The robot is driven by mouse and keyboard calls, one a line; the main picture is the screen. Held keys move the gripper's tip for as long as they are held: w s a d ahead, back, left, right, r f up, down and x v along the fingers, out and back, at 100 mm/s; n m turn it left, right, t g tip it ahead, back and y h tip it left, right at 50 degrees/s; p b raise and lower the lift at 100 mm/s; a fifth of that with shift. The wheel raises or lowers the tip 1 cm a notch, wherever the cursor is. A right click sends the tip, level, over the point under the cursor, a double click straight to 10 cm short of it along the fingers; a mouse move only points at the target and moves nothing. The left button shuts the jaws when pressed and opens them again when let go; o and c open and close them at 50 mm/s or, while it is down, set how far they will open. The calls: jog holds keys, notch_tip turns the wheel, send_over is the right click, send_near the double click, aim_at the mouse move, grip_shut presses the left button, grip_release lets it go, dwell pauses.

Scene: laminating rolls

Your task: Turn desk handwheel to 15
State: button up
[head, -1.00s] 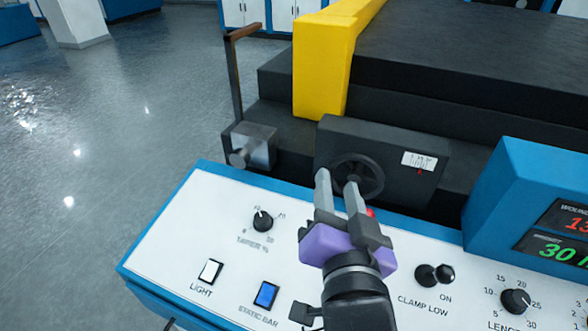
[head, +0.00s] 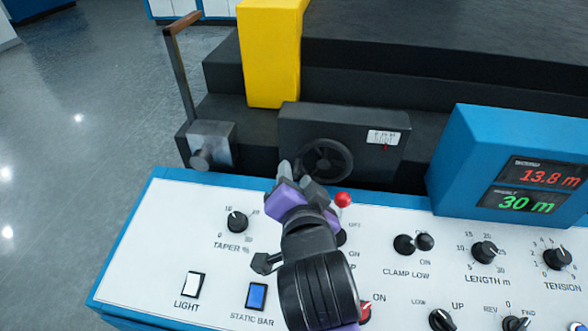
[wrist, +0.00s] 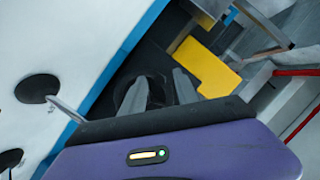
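The desk handwheel (head: 326,161) is a black spoked wheel on the front of a dark box (head: 300,122) behind the console. A white scale window (head: 383,137) with a red pointer is on the same box; its figures are too small to read. My gripper (head: 284,168) is just left of the wheel in the head view, its fingers pointing toward the box. In the wrist view the two grey fingers (wrist: 159,90) stand apart with a gap between them, and the dark wheel (wrist: 125,90) shows partly behind the left finger. Contact with the wheel cannot be told.
A white console (head: 140,230) with knobs and switches lies under my arm. A red-tipped lever (head: 343,199) stands close right of my gripper. A blue display box (head: 465,150) reads 13.8 m and 30 m. A crank handle (head: 180,75) and yellow post (head: 268,60) stand behind.

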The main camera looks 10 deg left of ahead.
jog(key=shift+x, duration=1.2)
grip_shut()
jog(key=shift+f+p, duration=0.1)
jog(key=shift+p, duration=0.2)
